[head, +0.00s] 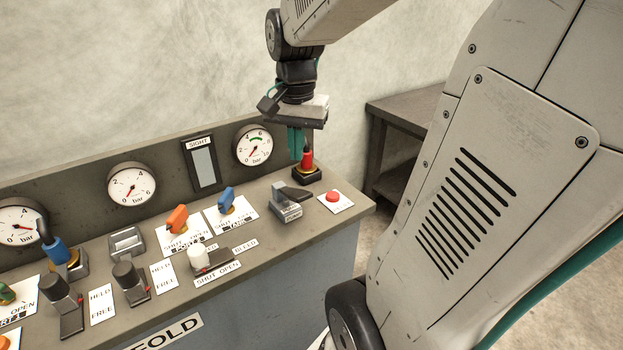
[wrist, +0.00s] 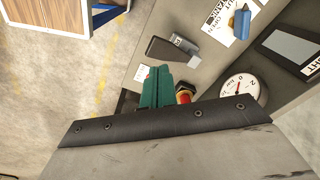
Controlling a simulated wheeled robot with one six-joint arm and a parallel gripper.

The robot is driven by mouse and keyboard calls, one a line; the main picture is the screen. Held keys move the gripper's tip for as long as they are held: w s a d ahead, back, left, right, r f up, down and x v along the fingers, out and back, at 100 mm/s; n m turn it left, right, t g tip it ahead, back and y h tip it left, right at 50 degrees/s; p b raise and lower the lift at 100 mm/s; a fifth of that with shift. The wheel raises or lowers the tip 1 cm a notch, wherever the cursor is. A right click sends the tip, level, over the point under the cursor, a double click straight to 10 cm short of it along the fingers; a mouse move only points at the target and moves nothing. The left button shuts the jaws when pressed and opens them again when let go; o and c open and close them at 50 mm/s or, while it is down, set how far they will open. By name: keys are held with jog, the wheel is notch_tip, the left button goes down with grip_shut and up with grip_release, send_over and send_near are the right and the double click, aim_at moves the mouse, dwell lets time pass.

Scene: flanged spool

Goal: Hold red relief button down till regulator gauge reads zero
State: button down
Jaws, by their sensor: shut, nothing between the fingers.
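My gripper (head: 297,152) has teal fingers that are shut with nothing between them, pointing down over the right end of the panel. A round red button (head: 333,196) sits on a white label plate at the panel's front right corner, below and to the right of the fingertips. In the wrist view the shut fingers (wrist: 157,88) partly hide the plate, with a bit of red at their edge.
A red handle (head: 307,160) on a black base stands very close to the fingers; I cannot tell whether they touch. A grey block with a dark lever (head: 286,207) stands left of the button. Blue (head: 226,203) and orange (head: 177,219) valve handles are farther left.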

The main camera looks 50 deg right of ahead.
aim_at(333, 195)
jog(key=d+f+m, duration=0.2)
jog(key=d+m, duration=0.2)
jog(key=d, duration=0.3)
jog(key=w+d+f+m, duration=0.1)
jog(key=d+m, duration=0.3)
jog(key=d, duration=0.4)
jog(key=shift+w+f+g, duration=0.25)
jog(key=shift+f+g, duration=0.05)
jog(key=shift+f, duration=0.55)
notch_tip(333, 195, down, 14)
jog(key=shift+f, duration=0.1)
